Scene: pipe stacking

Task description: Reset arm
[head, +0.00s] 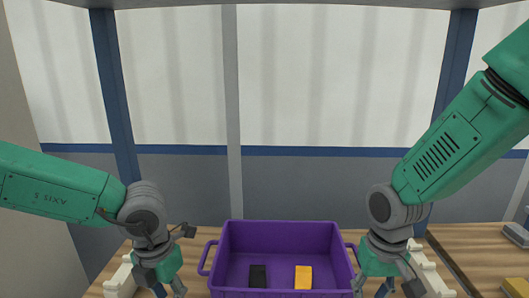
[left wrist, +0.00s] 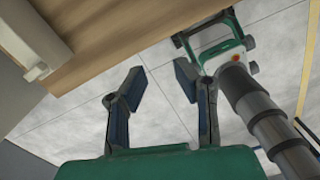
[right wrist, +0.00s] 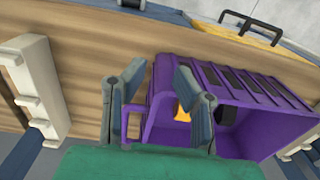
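My left gripper (head: 170,291) hangs at the left of the purple bin in the head view. In the left wrist view (left wrist: 158,85) its fingers are spread with nothing between them. My right gripper (head: 374,292) hangs at the right of the bin. In the right wrist view (right wrist: 160,82) its fingers are apart and hold nothing; the bin shows behind them. The purple bin (head: 281,229) stands on the wooden table (head: 482,250), with a black piece (head: 258,276) and a yellow piece (head: 303,277) inside. No pipe is clearly visible.
A white rack (head: 122,279) stands at the table's left, and another white rack (head: 430,272) stands at the right, close to my right gripper. A yellow object (head: 515,287) and a grey object (head: 516,234) are at the far right. A panelled wall stands behind.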

